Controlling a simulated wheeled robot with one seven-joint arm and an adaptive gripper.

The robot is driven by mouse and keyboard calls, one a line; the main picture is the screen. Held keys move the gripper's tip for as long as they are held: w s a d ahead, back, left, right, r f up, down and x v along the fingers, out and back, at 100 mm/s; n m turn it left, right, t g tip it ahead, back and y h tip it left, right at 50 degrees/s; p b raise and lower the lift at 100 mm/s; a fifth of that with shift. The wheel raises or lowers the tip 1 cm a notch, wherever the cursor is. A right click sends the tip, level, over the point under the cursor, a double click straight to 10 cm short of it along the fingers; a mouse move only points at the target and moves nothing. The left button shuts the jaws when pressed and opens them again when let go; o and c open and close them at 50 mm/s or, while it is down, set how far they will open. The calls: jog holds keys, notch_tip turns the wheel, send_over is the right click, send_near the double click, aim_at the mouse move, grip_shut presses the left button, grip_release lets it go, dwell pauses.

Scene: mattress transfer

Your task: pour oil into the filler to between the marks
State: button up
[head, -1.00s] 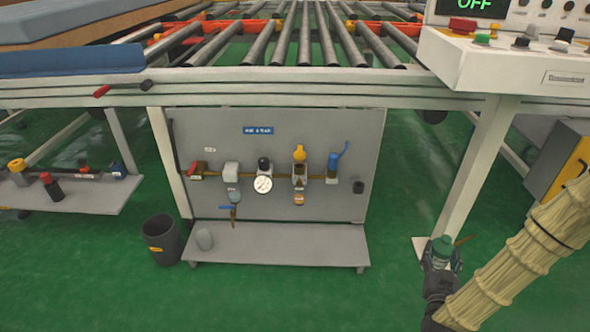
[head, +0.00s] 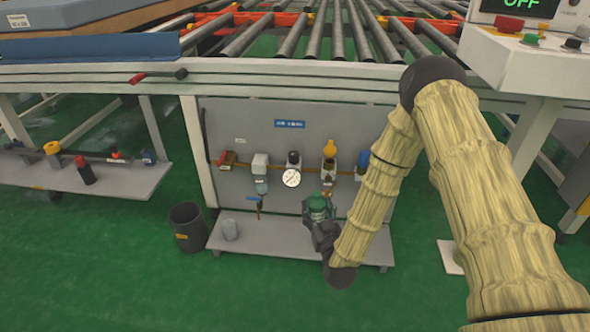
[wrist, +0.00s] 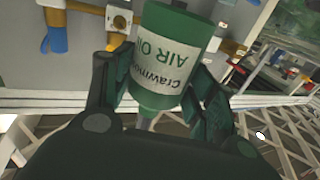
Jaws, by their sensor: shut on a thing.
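A green oil bottle (head: 318,204) is in my gripper (head: 322,224), just in front of the lower part of the grey panel. The wrist view shows the bottle (wrist: 165,50) between both fingers, its pale label reading "AIR OIL" upside down. The panel carries a row of air fittings. One unit with a yellow top (head: 329,149) stands above the bottle and may have the filler. Its lower part is hidden behind the bottle and gripper. No level marks can be made out.
A round gauge (head: 291,178) and a blue-handled drain (head: 256,199) are left of the bottle. A grey cup (head: 230,229) stands on the low shelf (head: 275,240), with a dark bin (head: 188,228) beside it. My arm covers the panel's right side.

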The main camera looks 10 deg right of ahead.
jog(key=w+d+r+m+g+y+p, duration=0.1)
jog(key=w+d+r+g+y+p, duration=0.1)
jog(key=w+r, duration=0.4)
jog(key=shift+w+r+m+g+y+p, duration=0.35)
jog(key=shift+w+g+y+p, duration=0.65)
jog(key=shift+w, duration=1.5)
jog(key=shift+a+y+b, duration=0.1)
jog(key=shift+y+b, duration=0.2)
jog(key=shift+s+r+m+p, duration=0.1)
jog(key=shift+r+m+p, duration=0.3)
jog(key=shift+p, duration=0.4)
jog(key=shift+d+r+m+g+p, duration=0.2)
jog(key=shift+r+m+g+p, duration=0.5)
jog(key=shift+p, duration=0.8)
dwell(2.3)
